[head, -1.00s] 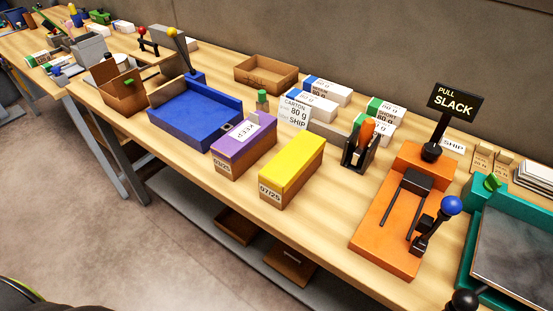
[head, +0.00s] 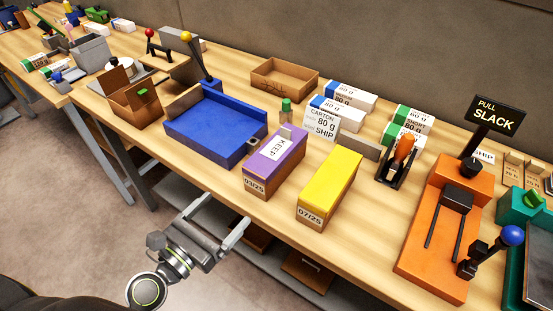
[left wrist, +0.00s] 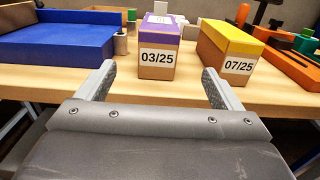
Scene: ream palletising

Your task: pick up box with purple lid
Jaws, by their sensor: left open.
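The box with the purple lid (head: 275,158) stands upright near the front edge of the bench. It has a KEEP label on top and 03/25 on its end. My left gripper (head: 223,214) is open and empty, in front of the bench edge and short of the box. In the left wrist view the purple-lidded box (left wrist: 157,58) shows ahead, between the open fingers (left wrist: 159,84) and beyond their tips. My right gripper is not in view.
A yellow-lidded box (head: 330,187) marked 07/25 stands close on the right. A blue tray (head: 215,128) is close on the left. A green-capped bottle (head: 286,110) and a carton sign (head: 321,122) stand behind. An orange press (head: 440,230) is further right.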

